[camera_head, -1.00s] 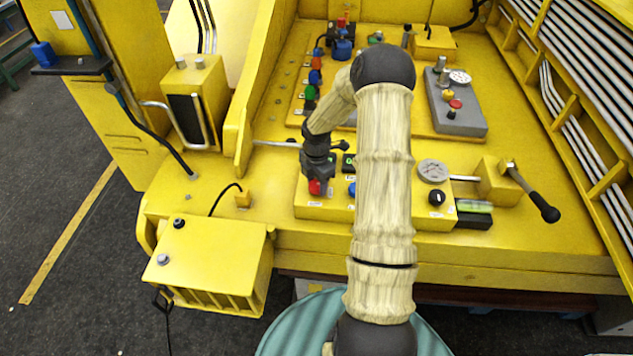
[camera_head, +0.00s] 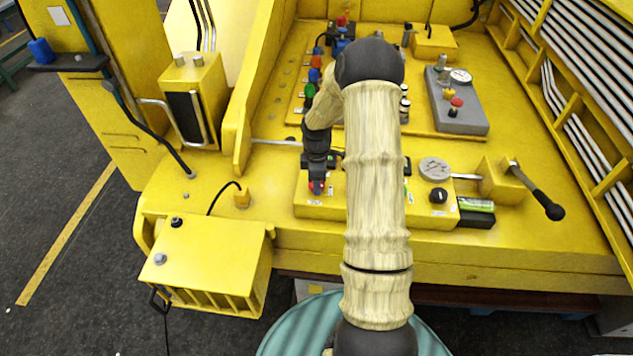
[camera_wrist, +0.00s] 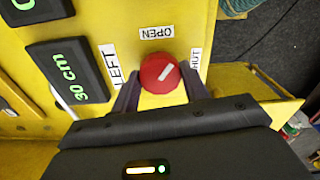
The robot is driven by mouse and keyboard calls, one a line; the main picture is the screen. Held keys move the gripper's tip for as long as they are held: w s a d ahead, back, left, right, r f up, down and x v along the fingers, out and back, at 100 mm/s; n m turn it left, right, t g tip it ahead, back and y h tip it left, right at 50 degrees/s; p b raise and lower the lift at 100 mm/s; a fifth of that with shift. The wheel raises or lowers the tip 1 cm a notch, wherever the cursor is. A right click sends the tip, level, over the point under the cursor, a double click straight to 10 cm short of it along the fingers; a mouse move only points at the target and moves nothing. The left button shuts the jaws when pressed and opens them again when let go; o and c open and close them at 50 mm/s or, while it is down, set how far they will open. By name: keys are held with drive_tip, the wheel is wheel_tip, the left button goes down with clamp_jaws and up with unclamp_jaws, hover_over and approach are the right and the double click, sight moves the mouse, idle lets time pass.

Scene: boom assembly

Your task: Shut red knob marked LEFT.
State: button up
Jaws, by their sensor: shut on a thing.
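The red knob (camera_wrist: 160,73) shows in the wrist view beside the labels LEFT (camera_wrist: 118,66), OPEN (camera_wrist: 157,32) and SHUT (camera_wrist: 195,60), the last partly covered. Its white pointer line slants toward the upper right of that view, between OPEN and SHUT. My gripper (camera_wrist: 161,92) has a finger on each side of the knob and is shut on it. In the head view my gripper (camera_head: 317,185) points down at the knob, which is mostly hidden there, on the front left of the yellow control box (camera_head: 325,209).
A display reading 30 cm (camera_wrist: 78,70) sits beside the knob. A black-handled lever (camera_head: 540,195) stands to the right. A grey panel with buttons (camera_head: 462,115) lies behind.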

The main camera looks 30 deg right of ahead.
drive_tip(key=m+b, duration=0.1)
drive_tip(key=m, duration=0.4)
drive_tip(key=shift+m+b, duration=0.3)
drive_tip(key=shift+b, duration=0.1)
drive_tip(key=m+b, duration=0.1)
drive_tip(key=m, duration=0.4)
drive_tip(key=o, duration=1)
wheel_tip(320, 180, up, 17)
drive_tip(key=b, duration=0.3)
drive_tip(key=shift+r, duration=0.2)
